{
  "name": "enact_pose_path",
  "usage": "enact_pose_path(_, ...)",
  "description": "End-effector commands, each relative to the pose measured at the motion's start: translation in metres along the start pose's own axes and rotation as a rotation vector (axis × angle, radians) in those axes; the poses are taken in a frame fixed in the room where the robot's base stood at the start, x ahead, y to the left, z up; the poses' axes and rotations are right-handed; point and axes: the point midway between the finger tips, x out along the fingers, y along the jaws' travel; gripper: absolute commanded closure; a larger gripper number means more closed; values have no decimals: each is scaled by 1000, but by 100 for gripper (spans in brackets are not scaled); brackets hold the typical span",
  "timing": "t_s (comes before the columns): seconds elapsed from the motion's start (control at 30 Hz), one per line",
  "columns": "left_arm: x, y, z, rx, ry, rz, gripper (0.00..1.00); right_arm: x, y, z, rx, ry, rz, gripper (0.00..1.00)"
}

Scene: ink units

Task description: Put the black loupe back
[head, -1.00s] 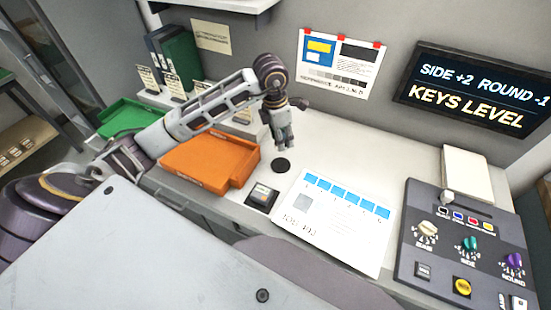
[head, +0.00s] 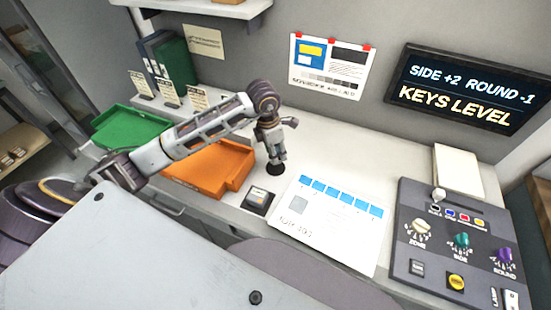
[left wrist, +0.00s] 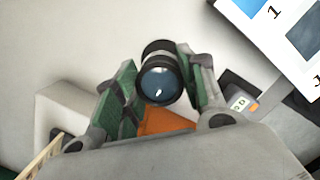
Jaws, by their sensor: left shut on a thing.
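The black loupe (left wrist: 160,78), a short dark cylinder with a bluish lens, is between the fingers of my left gripper (left wrist: 154,88) in the left wrist view. My left gripper (head: 272,150) is shut on it, pointing down over the desk in the head view. The dark round shape (head: 276,168) under the fingertips is at the black disc's spot on the desk. Loupe and disc merge there, and I cannot tell whether they touch. My right gripper is not in view.
An orange tray (head: 228,181) stands left of the gripper, a green tray (head: 120,140) beyond it. A small black device (head: 258,200) and a white printed sheet (head: 330,235) lie nearby. A control panel (head: 440,240) is at the right. The desk behind the gripper is clear.

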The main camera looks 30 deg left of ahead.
Motion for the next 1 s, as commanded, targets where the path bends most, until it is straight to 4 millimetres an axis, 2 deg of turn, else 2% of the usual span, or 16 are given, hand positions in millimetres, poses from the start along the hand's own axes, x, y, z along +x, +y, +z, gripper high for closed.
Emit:
enact_pose_path(0.13, 8, 0, -1, 1, -1, 0, 83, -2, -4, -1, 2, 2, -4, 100)
enact_pose_path(0.57, 12, 0, -2, 0, 0, -1, 83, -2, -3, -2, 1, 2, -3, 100)
enact_pose_path(0.83, 38, 0, -6, 0, 1, -1, 83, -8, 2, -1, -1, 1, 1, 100)
enact_pose_path(1.0, 46, 0, -7, 0, -1, 0, 83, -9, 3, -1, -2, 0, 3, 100)
